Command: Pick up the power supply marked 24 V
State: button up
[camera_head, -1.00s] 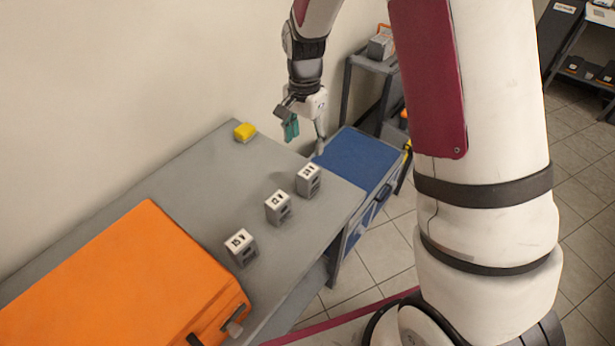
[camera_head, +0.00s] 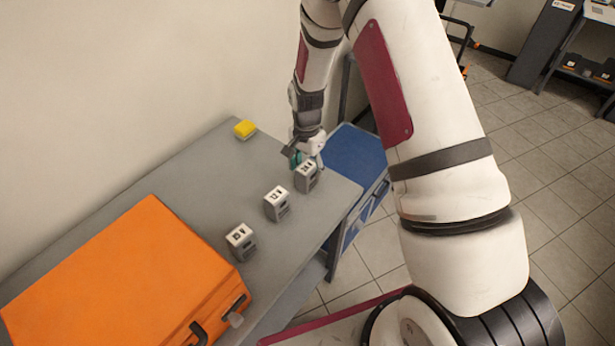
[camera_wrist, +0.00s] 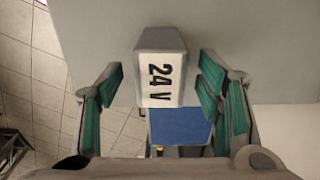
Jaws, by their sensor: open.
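The power supply marked 24 V (camera_wrist: 160,80) is a small grey block with a white label on top. In the wrist view it lies between my open green-padded fingers, toward their tips, with clear gaps on both sides. In the head view the same 24 V power supply (camera_head: 306,178) is the farthest of three similar blocks on the grey table (camera_head: 200,190). My gripper (camera_head: 307,160) is right at it, just behind and above, partly hiding it. My gripper also shows in the wrist view (camera_wrist: 162,85), open and empty.
Two similar power supplies (camera_head: 277,204) (camera_head: 241,242) stand nearer on the table in a row. A large orange case (camera_head: 120,285) fills the front left. A yellow block (camera_head: 245,129) lies near the wall. A blue-topped cart (camera_head: 352,150) stands beyond the table's end.

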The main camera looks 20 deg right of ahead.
jog(key=shift+f, duration=0.35)
jog(key=shift+c, duration=0.2)
grip_shut()
jog(key=shift+w+r, duration=0.1)
